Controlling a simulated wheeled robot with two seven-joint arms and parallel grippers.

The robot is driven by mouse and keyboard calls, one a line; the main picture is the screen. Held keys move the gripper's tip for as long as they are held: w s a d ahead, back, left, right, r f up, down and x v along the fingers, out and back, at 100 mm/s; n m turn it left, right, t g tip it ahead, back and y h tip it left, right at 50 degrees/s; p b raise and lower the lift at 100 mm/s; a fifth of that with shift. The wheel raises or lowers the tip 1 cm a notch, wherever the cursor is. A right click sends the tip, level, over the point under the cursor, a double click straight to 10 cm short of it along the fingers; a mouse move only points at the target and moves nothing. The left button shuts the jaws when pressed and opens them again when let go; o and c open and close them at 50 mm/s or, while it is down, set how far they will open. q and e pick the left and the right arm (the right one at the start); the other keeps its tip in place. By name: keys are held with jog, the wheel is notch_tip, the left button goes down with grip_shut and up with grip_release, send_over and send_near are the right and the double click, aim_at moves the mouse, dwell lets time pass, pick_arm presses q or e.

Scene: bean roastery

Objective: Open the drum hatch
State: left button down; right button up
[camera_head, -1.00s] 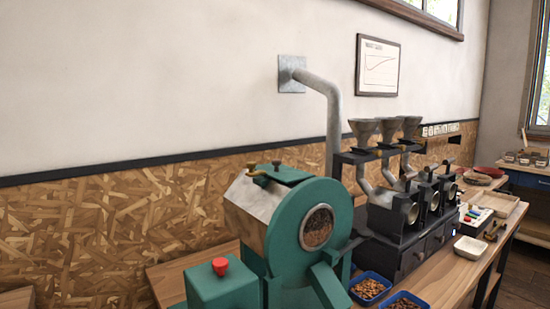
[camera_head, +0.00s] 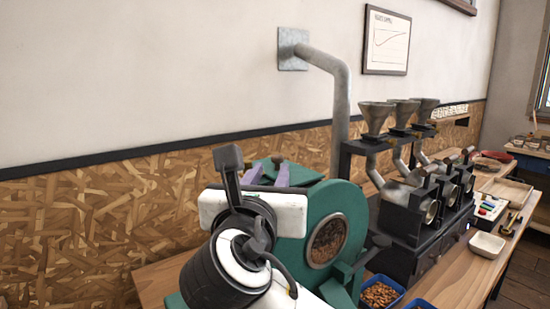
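The green roaster drum (camera_head: 345,204) stands on the bench with its round front window facing right. The drum hatch (camera_head: 302,174) is a dark green plate on top of the drum and looks closed. A small dark knob (camera_head: 277,160) sticks up from it. My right gripper (camera_head: 268,175) is over the top of the drum, its two purple-grey fingers apart, with the knob showing between or just behind them; contact cannot be told. My white and black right wrist hides the drum's left side and the brass-coloured catch. My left gripper is out of view.
A grey exhaust pipe (camera_head: 341,100) rises behind the drum to the wall. Dark sample roasters with funnels (camera_head: 376,117) stand to the right. A blue tray of beans (camera_head: 381,294) sits in front, and a white dish (camera_head: 487,246) lies further right.

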aim_at(277, 160)
jog(key=w, duration=0.3)
jog(key=w+d+p, duration=0.1)
jog(key=w, duration=0.2)
jog(key=shift+w+d, duration=0.2)
jog(key=shift+w, duration=0.2)
grip_shut()
